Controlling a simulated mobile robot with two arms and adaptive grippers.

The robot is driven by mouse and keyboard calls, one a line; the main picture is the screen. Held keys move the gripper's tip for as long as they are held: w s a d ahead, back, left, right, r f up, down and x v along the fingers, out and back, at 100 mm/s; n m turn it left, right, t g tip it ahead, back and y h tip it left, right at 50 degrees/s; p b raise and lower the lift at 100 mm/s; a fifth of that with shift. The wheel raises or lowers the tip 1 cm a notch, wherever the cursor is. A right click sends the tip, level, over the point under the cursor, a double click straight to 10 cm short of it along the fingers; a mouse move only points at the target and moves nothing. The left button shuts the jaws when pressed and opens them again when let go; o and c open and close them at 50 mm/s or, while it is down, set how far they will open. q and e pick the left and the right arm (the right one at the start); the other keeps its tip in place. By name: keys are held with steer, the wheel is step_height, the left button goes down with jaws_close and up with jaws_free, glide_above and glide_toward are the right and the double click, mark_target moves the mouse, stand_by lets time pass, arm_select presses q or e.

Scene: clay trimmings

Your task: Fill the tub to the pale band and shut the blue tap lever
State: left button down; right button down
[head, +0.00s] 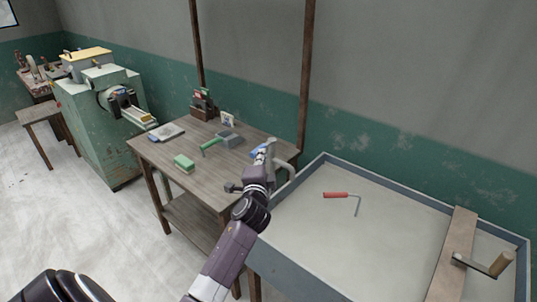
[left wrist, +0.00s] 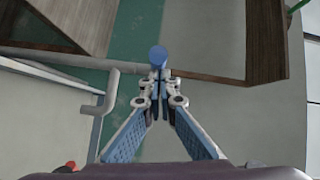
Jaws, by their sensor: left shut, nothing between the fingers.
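My left gripper (head: 268,150) is over the right end of the wooden bench in the head view. In the left wrist view its fingertips (left wrist: 160,76) are together with nothing between them. A small blue part, likely the tap lever (left wrist: 158,56), shows just beyond the fingertips; I cannot tell whether they touch. Blue also shows beside the gripper in the head view (head: 257,152). A grey bent pipe (left wrist: 112,92) stands left of the fingers. I cannot make out a tub with a pale band or any water. My right gripper is not in view.
The wooden bench (head: 160,150) holds a green block (head: 184,163), a green-handled tool (head: 211,146) and a book (head: 166,132). A large grey-walled tray (head: 400,187) at right holds a red-handled tool (head: 336,195) and a board (head: 452,255). A green machine (head: 95,135) stands at left.

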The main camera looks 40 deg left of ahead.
arm_select(q)
steer(key=shift+s+a, duration=0.25)
steer(key=shift+a, duration=0.55)
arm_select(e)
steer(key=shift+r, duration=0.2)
arm_select(q)
steer(key=shift+a+r, duration=0.1)
steer(key=shift+a, duration=0.05)
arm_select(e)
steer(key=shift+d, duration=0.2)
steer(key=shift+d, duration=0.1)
